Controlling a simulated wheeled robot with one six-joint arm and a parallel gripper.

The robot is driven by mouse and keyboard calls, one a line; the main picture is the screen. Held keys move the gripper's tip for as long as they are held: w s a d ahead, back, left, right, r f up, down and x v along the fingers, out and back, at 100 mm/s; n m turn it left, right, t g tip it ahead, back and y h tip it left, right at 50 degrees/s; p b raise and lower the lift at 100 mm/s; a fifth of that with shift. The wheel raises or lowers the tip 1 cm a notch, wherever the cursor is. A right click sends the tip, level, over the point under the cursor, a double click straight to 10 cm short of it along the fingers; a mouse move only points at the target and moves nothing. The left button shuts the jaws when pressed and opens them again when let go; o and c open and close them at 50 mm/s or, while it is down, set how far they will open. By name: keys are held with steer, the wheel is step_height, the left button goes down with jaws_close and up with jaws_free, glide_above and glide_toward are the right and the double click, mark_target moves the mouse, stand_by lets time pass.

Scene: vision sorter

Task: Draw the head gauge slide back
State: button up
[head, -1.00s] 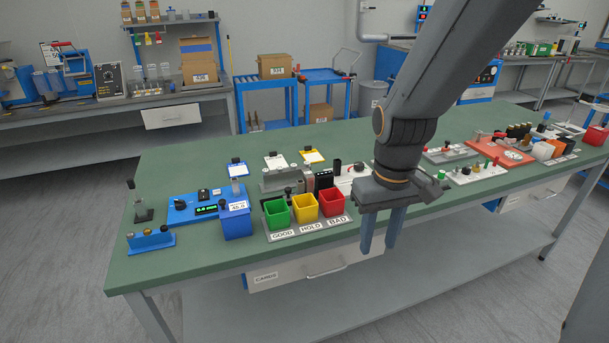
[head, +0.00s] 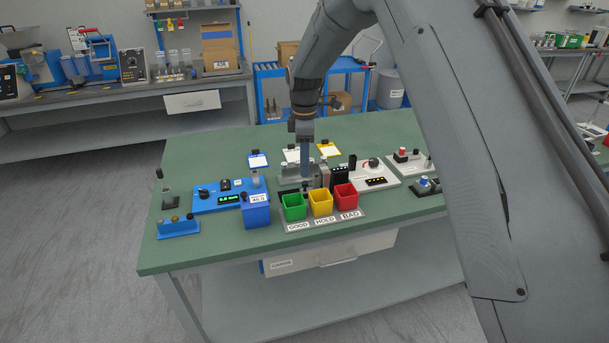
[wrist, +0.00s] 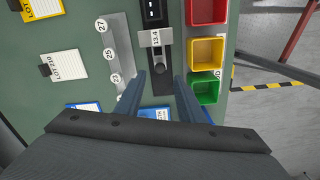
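The grey head gauge (head: 290,182) stands on the green bench behind the coloured bins. In the wrist view its dark slide rail (wrist: 164,58) runs up from between my fingers, with a white 13.4 tag (wrist: 156,38) across it. A dark round knob on the rail lies just ahead of the fingertips. My gripper (wrist: 160,80) is open, its two fingers apart with nothing held between them. In the head view my gripper (head: 305,173) points down over the gauge, and its fingers hide part of it. I cannot tell whether the fingers touch the gauge.
A grey strip (wrist: 112,55) marked 27, 25 and 23 lies left of the rail. Green (wrist: 206,92), yellow (wrist: 207,52) and red (wrist: 207,10) bins stand close on the right.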

mark_target(305, 182)
steer(key=shift+f+p, duration=0.65)
steer(key=shift+f, duration=2.1)
jaws_close()
